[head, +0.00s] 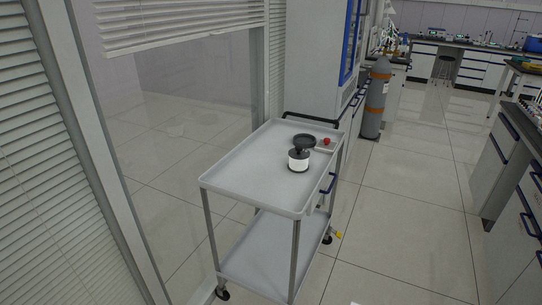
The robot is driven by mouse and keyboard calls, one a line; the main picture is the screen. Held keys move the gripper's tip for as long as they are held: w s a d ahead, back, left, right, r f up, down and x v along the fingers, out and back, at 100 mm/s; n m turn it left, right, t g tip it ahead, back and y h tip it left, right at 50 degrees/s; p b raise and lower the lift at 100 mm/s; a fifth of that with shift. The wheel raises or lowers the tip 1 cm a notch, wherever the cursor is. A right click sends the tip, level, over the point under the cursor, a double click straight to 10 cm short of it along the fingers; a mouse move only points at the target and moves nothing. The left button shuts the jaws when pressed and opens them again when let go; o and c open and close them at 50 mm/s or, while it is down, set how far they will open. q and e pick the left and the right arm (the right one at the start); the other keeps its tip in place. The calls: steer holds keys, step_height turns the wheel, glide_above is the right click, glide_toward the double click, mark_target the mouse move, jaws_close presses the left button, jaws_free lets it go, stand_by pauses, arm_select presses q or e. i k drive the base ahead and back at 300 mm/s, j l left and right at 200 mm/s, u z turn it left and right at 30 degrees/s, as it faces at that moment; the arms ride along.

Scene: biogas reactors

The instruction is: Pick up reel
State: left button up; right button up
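A small black and white object that looks like the reel (299,160) stands on the top tray of a grey wheeled cart (245,180). Its lower part is a white band on a dark base, with a black top. A black round piece (304,141) sits right behind it; I cannot tell whether the two touch. Neither of my grippers is in the head view.
A small red item (326,141) lies on a light dish behind the reel. The cart's front half is bare. Glass panels and blinds (180,25) border the left. A cabinet and a grey gas cylinder (375,98) stand behind. Open floor (400,200) lies right, before lab benches.

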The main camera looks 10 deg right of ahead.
mark_target(299, 156)
steer(key=i+l+u, duration=0.15)
steer(key=l, duration=0.25)
steer(key=i+l+u, duration=0.1)
steer(key=l, duration=0.35)
steer(key=i+l+u, duration=0.15)
steer(key=l, duration=0.3)
steer(key=i+l+u, duration=0.1)
steer(key=l, duration=0.35)
steer(key=i+l+u, duration=0.15)
steer(key=l, duration=0.3)
